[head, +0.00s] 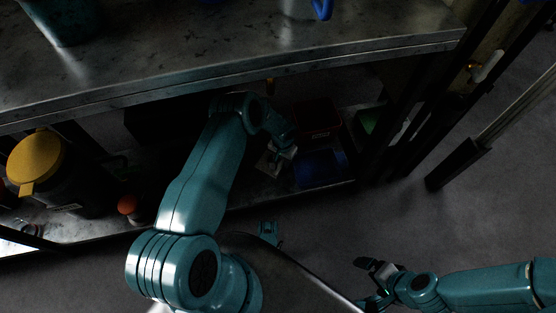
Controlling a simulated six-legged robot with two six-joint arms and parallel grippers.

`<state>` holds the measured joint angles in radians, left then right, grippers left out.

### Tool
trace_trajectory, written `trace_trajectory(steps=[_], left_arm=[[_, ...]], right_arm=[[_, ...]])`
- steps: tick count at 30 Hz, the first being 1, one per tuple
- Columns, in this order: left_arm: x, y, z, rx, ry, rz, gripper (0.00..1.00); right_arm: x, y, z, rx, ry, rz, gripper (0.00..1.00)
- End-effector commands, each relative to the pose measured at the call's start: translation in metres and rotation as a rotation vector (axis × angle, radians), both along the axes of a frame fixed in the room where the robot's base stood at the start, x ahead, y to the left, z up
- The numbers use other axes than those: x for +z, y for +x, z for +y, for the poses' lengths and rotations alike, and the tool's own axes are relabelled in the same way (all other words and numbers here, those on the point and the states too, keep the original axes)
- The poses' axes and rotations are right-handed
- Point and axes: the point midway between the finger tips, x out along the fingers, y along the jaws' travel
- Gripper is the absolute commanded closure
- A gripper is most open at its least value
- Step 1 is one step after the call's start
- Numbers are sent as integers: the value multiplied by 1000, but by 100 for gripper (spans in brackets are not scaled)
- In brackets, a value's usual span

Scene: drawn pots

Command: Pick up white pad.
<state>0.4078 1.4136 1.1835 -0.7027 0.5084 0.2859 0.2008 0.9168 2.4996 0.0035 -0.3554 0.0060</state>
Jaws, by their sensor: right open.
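My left arm reaches under the worktop to the lower shelf. My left gripper (278,152) points down there, beside a blue bin. A small pale grey-white patch shows right at its fingers; it may be the white pad, but it is too dark and small to be sure. I cannot tell whether the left jaws are open or shut. My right gripper (372,284) is open and empty over the floor at the lower right, well away from the shelf.
The metal worktop (190,50) overhangs the lower shelf. On the shelf are a dark container with a yellow lid (36,158), an orange ball-like thing (129,205), a blue bin (320,168), a red bin (316,116) and a green item (368,121).

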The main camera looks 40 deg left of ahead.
Motion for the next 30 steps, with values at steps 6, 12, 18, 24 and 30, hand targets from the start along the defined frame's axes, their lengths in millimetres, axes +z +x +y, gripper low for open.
trace_trajectory(steps=[6,12,18,24,30], left_arm=[[2,1,0,0,1,-1,90],[2,2,0,0,1,-1,100],[5,3,0,-1,1,-2,100],[25,8,1,0,1,-3,100],[52,12,2,-1,1,-2,100]], right_arm=[[1,0,0,0,0,0,0],[1,0,0,0,0,0,0],[3,0,0,1,0,0,0],[11,-1,1,6,2,3,0],[21,-4,4,15,2,6,0]])
